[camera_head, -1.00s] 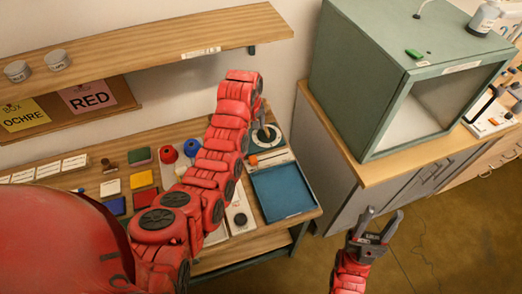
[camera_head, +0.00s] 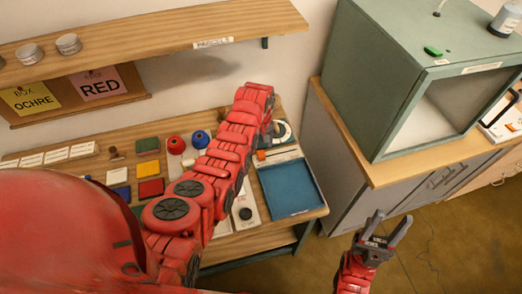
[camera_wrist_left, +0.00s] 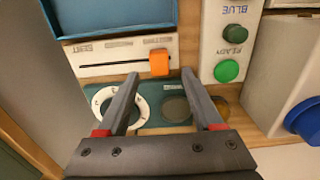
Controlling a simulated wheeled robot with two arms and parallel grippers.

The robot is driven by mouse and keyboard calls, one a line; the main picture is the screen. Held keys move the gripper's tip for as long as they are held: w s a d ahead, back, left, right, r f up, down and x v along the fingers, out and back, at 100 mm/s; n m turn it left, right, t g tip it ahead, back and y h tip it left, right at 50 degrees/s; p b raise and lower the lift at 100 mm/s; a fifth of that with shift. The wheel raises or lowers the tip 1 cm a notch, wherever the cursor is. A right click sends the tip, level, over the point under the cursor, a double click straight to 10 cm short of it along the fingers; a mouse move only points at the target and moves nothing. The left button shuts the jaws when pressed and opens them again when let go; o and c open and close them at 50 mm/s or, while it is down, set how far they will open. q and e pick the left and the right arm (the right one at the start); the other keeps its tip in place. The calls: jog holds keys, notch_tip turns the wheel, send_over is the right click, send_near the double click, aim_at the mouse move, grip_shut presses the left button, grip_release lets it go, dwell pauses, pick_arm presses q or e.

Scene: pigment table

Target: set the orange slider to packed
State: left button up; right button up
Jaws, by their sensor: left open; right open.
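The orange slider (camera_wrist_left: 159,62) is a small block at the right part of a dark slot in a white panel (camera_wrist_left: 110,60). A label reading SENT is by the left end; the other labels are too small to read surely. The orange slider (camera_head: 261,155) also shows in the head view, beside my left arm. My left gripper (camera_wrist_left: 160,77) is open, its fingertips on either side of the orange slider and just short of it, with no visible contact. In the head view my arm mostly hides that gripper. My right gripper (camera_head: 392,218) is open and empty above the floor.
A blue tray (camera_wrist_left: 110,12) borders the panel. A white dial (camera_wrist_left: 101,100) lies below it, under the left finger. A panel with green buttons (camera_wrist_left: 227,71) stands to the right. In the head view a green-grey cabinet (camera_head: 365,75) stands right of the table.

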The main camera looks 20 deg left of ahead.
aim_at(261, 153)
pick_arm(q)
notch_tip(261, 153, down, 4)
jog(key=shift+w+r, duration=0.1)
jog(key=shift+w, duration=0.05)
jog(key=shift+f+b, duration=0.6)
jog(key=shift+f, duration=0.3)
grip_shut()
dwell(0.9)
